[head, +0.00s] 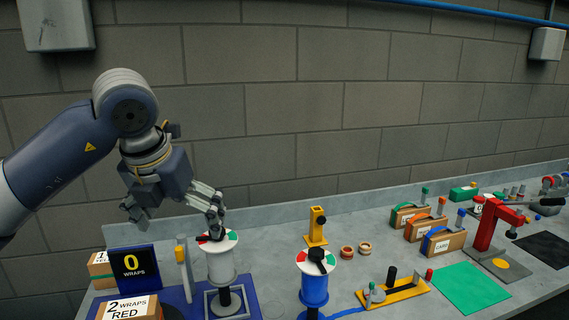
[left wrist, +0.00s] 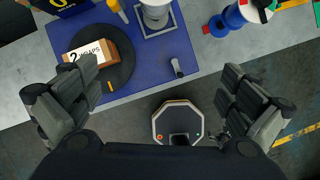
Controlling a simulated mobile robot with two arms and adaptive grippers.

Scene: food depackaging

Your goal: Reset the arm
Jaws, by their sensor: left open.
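My left gripper (head: 177,222) is at the left of the head view, above the bench, with its fingers spread and nothing between them. In the left wrist view its fingers (left wrist: 161,75) are wide apart, with the blue mat's edge and the floor below them. One finger overlaps the top of a white spool (head: 220,262) in the head view; I cannot tell if they touch. A box labelled "2 WRAPS RED" (head: 128,308) lies below the gripper. In the left wrist view this box (left wrist: 107,50) sits on a black disc (left wrist: 122,75). My right gripper does not show.
A "0 WRAPS" sign (head: 132,266) and a blue spool (head: 314,288) stand near the gripper. A yellow post (head: 316,228), handled boxes (head: 442,244), a red press (head: 487,225) and a green mat (head: 472,288) are further right. A brick wall (head: 300,100) stands behind.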

